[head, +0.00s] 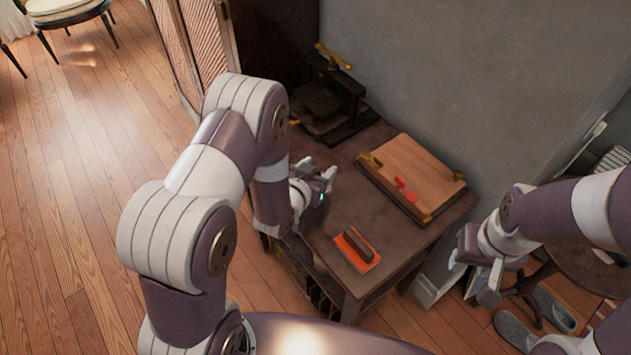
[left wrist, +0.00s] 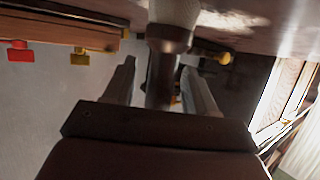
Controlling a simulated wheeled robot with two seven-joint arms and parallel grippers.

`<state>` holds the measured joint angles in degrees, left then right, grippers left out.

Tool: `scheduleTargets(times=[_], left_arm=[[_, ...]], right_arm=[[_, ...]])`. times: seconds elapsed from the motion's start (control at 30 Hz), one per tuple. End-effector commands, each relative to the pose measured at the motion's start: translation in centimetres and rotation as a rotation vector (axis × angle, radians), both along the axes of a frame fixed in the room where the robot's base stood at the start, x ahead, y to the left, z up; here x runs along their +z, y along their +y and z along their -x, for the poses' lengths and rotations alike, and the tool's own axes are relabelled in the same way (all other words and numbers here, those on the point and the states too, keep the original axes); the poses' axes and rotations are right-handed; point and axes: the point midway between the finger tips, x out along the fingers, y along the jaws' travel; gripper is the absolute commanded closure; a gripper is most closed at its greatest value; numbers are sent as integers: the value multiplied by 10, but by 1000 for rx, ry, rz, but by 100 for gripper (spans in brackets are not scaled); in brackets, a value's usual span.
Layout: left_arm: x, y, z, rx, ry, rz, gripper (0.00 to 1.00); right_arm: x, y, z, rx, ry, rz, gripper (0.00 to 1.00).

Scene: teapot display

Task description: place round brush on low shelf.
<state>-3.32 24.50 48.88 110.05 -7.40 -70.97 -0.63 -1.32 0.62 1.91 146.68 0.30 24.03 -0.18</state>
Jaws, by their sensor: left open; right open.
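The round brush shows in the left wrist view, with a pale head (left wrist: 175,14) and a dark handle (left wrist: 161,80). It lies between the spread fingers of my left gripper (left wrist: 162,85); I cannot tell whether they touch it. In the head view my left gripper (head: 322,184) is over the table's left part and hides the brush. A dark stepped stand (head: 318,100) at the table's back left has a low level and a raised one; its low level appears to be the low shelf. My right gripper (head: 485,284) is open and empty, right of the table.
A wooden board (head: 415,172) with brass corners and red pieces lies at the table's back right. A dark block (head: 355,247) rests on an orange mat (head: 370,262) near the front. The grey wall (head: 450,70) bounds the back. Bare tabletop (head: 345,210) shows between them.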

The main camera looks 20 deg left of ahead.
Motion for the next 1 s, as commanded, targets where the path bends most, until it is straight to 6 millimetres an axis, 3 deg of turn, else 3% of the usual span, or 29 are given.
scheduleTargets(times=[0.27, 0.43, 0.77, 1.0], left_arm=[[-3, -1, -6, 0, 1, 0, 44], [-3, -1, -5, 0, 1, 0, 99], [0, -1, -6, 0, 1, 0, 100], [32, -1, -6, 0, -4, 1, 100]], right_arm=[[0, 0, 0, 0, 0, 0, 57], [0, 0, 0, 0, 0, 0, 57], [0, 0, 0, 0, 0, 0, 57], [6, 0, 0, 0, 0, 0, 57]])
